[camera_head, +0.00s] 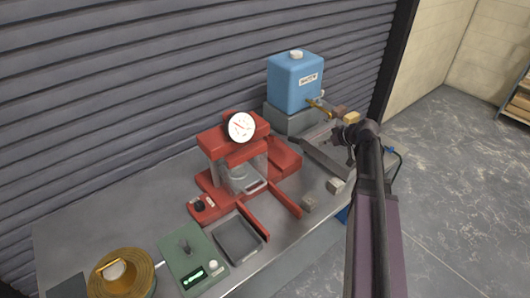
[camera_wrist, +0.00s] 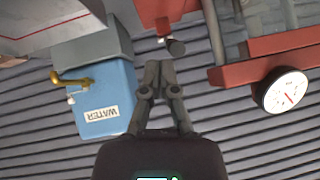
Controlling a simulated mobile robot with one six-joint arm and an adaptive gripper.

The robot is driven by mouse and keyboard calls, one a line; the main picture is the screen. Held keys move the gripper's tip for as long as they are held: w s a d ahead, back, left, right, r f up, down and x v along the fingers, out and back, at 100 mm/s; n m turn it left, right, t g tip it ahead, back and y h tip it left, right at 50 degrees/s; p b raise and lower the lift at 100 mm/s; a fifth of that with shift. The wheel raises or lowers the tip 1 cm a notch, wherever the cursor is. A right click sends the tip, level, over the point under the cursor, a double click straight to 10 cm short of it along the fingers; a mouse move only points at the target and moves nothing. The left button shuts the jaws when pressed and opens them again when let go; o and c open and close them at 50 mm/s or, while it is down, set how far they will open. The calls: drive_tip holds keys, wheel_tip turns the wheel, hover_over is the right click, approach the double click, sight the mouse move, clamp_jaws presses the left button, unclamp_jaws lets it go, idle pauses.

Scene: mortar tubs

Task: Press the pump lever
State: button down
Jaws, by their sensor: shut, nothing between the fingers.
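The red press (camera_head: 228,150) with its round white gauge (camera_head: 241,127) stands mid-bench. Its red pump block (camera_head: 285,158) is on the right side. In the wrist view, which is upside down, a red part of the press (camera_wrist: 165,10) shows at the top with a short dark stub (camera_wrist: 175,47), probably the pump lever end. I cannot pick the lever out in the head view. My gripper (camera_head: 299,143) is between the press and the blue tank. In the wrist view my gripper (camera_wrist: 160,66) is shut and empty, its tips appearing close to the stub; contact is unclear.
The blue water tank (camera_head: 295,80) with a brass tap (camera_head: 318,103) stands right of the press. A dark tray (camera_head: 238,241), a green device (camera_head: 192,260) and a brass-coloured round vessel (camera_head: 122,272) occupy the front left.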

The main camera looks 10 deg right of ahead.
drive_tip(key=w+a+r+g+h+p, duration=0.2)
drive_tip(key=w+r+p, duration=0.5)
drive_tip(key=r+p, duration=0.4)
drive_tip(key=a+g+p, duration=0.1)
drive_tip(key=a+p, duration=0.1)
drive_tip(key=p, duration=0.2)
drive_tip(key=shift+a+r+g+h+p, duration=0.25)
drive_tip(key=shift+r+g+h+p, duration=0.05)
drive_tip(key=shift+g+p, duration=0.1)
drive_tip(key=shift+f, duration=0.15)
drive_tip(key=shift+s+d+f+b+x, duration=0.15)
drive_tip(key=shift+s+b+x, duration=0.25)
drive_tip(key=shift+b+x, duration=1.75)
drive_tip(key=shift+s+d+f+b+x, duration=0.2)
drive_tip(key=shift+s+b+x, duration=0.15)
drive_tip(key=shift+b+x, duration=1.75)
drive_tip(key=shift+s+d+f+b+x, duration=0.15)
drive_tip(key=shift+s+b+x, duration=0.25)
drive_tip(key=shift+b+x, duration=1.7)
drive_tip(key=shift+a, duration=0.15)
